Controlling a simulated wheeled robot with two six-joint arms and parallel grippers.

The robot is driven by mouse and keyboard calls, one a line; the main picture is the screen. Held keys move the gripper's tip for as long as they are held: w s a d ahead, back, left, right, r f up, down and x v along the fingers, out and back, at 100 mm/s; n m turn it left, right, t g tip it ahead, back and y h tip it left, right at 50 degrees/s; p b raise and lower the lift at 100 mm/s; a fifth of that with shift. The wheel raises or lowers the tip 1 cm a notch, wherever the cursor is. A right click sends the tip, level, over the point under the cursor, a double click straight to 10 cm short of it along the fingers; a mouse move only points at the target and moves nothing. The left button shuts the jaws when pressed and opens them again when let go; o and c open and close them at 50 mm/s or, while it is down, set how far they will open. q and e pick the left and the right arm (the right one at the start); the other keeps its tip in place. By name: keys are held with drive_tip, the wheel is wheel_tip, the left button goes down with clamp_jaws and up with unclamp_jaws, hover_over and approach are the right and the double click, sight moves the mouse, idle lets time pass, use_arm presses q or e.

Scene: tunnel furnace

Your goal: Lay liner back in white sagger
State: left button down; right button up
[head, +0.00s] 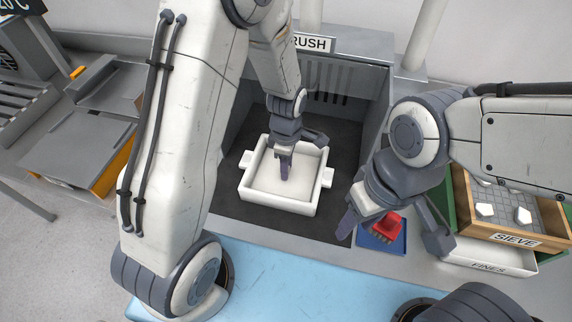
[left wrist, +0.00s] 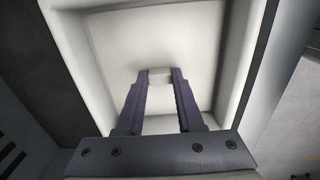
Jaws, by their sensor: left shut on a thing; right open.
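The white sagger (head: 274,205), a square open tray with side lugs, sits on the dark floor of the grey bay. The pale liner (head: 303,184) shows inside its walls as a flat sheet; it also fills the sagger in the left wrist view (left wrist: 190,38). My left gripper (head: 284,174) points down inside the sagger and is shut on the liner's small white tab (left wrist: 160,76). I cannot tell whether the liner touches the sagger floor. My right gripper (head: 394,238) is open and empty, in front and to the right of the sagger.
A red brush (head: 387,226) lies on a blue tray (head: 372,241) below my right gripper. A wooden sieve box (head: 512,238) with white pieces stands over a white fines bin (head: 490,259) at right. The bay's side walls stand close around the sagger.

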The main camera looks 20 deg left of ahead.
use_arm(q)
drive_tip(key=shift+c, duration=2.3)
unclamp_jaws()
drive_tip(key=shift+f, duration=0.1)
wheel_tip(320, 180, up, 10)
drive_tip(key=shift+r, duration=0.25)
drive_tip(key=s+d+r+m, duration=0.3)
drive_tip(key=s+m, duration=0.7)
drive_tip(key=m, duration=0.2)
drive_tip(key=s+d+r+m+h, duration=0.1)
drive_tip(key=s+d+r+m, duration=0.2)
drive_tip(key=s+m, duration=0.6)
drive_tip(key=d+m, duration=0.1)
drive_tip(key=m, duration=0.3)
drive_tip(key=shift+s+d+r, duration=0.2)
drive_tip(key=shift+s, duration=0.15)
